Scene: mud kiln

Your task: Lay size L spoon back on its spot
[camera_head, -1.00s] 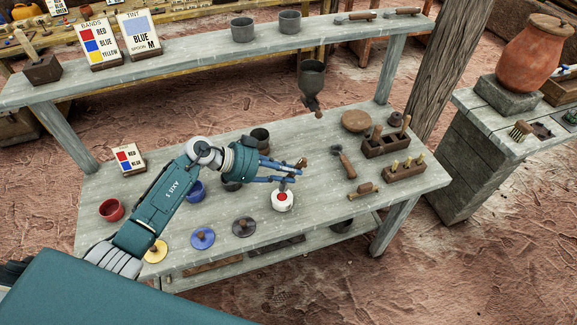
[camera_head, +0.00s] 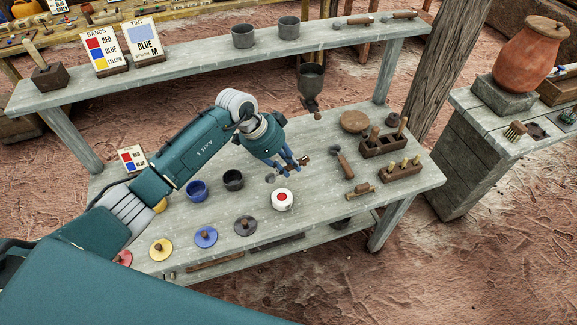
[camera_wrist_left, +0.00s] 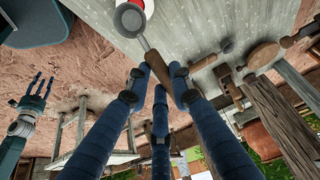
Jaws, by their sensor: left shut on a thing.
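My left gripper (camera_head: 294,164) is shut on the wooden handle of a metal spoon (camera_head: 271,178) and holds it above the bench (camera_head: 322,222). In the left wrist view the spoon's handle (camera_wrist_left: 158,66) runs between the fingertips (camera_wrist_left: 157,78), and its grey bowl (camera_wrist_left: 131,19) overlaps a white pot. No size mark on the spoon can be read. My right gripper (camera_wrist_left: 40,88) shows in the left wrist view, empty, its fingers apart. Another wooden-handled tool (camera_head: 344,163) lies on the bench to the right of my left gripper. The spoon's spot cannot be told.
The white pot (camera_head: 282,199) with red inside stands just in front of the spoon. Blue (camera_head: 197,191) and dark (camera_head: 233,180) cups stand left. Knobbed lids (camera_head: 205,237) line the front edge. Wooden tool blocks (camera_head: 401,172) stand right. A funnel (camera_head: 311,78) hangs behind.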

